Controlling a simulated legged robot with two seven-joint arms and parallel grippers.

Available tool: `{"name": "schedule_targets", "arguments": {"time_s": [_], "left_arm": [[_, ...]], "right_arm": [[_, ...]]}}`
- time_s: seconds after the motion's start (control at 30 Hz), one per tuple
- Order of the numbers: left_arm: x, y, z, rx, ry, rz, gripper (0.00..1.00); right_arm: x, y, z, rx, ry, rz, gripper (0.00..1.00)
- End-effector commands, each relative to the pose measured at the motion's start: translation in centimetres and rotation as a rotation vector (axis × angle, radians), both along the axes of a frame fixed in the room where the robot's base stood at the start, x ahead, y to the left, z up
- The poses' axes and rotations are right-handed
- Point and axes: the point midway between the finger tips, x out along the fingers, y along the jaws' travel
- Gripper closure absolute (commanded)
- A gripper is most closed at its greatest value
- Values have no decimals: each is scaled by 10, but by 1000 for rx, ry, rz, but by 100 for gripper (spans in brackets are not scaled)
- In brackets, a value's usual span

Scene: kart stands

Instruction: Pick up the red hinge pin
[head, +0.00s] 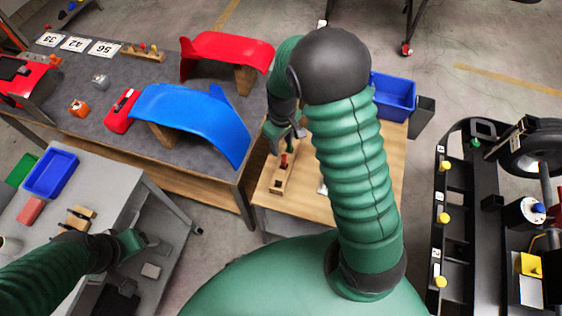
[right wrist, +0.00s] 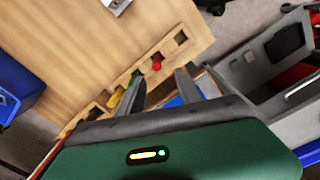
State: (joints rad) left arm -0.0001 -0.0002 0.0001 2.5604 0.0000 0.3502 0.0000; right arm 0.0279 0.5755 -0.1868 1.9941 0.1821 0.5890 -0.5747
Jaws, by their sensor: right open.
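The red hinge pin (head: 284,160) stands in a wooden holder (head: 278,183) on the wooden table. In the right wrist view the red pin (right wrist: 157,65) is in a row with a green pin (right wrist: 137,75) and a yellow pin (right wrist: 115,98); square holes show in the holder. My right gripper (head: 286,135) is open and empty above the holder. In the right wrist view the red pin appears just beyond and between its fingertips (right wrist: 160,78). My left gripper (head: 147,242) is over the grey table at the left; its jaw opening is unclear.
A grey-topped bench (head: 95,117) with blue (head: 195,115) and red (head: 225,50) curved panels stands to the left. A black rack (head: 457,220) stands at the right, with open floor between.

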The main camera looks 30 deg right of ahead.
Motion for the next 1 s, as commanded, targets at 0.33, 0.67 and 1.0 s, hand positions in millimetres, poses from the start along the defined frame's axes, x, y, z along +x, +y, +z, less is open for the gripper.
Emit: {"name": "schedule_targets", "arguments": {"time_s": [0.33,0.67,1.0], "left_arm": [[0,0,12,0,0,0,22],[0,0,22,0,0,0,22],[0,0,22,0,0,0,22]], "right_arm": [[-4,-3,-53,1,2,-3,58],[-5,-2,-96,0,-2,-2,58],[-6,-3,-95,1,-3,-2,85]]}}
